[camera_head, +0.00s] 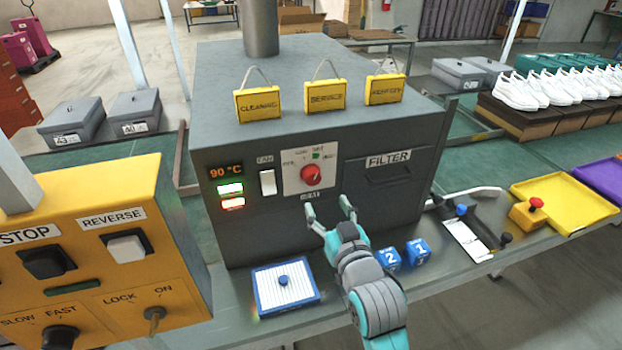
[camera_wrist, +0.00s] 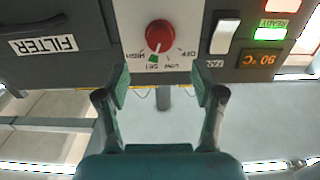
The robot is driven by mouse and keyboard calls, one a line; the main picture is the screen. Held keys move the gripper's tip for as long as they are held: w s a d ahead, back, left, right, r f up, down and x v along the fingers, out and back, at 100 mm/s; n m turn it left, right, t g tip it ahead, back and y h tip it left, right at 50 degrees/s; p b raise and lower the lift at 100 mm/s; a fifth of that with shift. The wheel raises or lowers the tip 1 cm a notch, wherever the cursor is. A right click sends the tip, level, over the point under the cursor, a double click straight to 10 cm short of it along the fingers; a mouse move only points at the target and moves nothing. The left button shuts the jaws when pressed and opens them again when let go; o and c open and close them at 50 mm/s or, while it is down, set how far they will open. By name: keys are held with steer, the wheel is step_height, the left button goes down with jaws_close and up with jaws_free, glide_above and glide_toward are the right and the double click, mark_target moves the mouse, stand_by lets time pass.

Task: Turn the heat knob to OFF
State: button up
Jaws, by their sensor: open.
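The red heat knob (camera_head: 311,174) sits on a white dial plate (camera_head: 296,182) on the front of the grey oven. It also shows in the wrist view (camera_wrist: 158,33), where the picture is upside down. The dial is marked OFF, LOW, SET and HIGH, with a green mark at SET. The knob's pale pointer line seems to point toward SET. My gripper (camera_head: 331,210) is open and empty, a little below and in front of the knob. In the wrist view my gripper's fingers (camera_wrist: 161,85) are spread apart on either side of the knob's line, not touching it.
Left of the dial are a FAN switch (camera_head: 267,182), a 90 °C display (camera_head: 225,171) and lit green and red lamps. A FILTER drawer (camera_head: 390,174) is at right. Blue cubes (camera_head: 417,251) and a blue-edged pad (camera_head: 285,287) lie below. A yellow control box (camera_head: 88,245) stands at left.

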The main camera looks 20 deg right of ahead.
mark_target(314, 181)
steer(key=w, duration=1)
steer(key=shift+s, duration=0.1)
steer(key=c, duration=1.1)
steer(key=shift+c, duration=0.2)
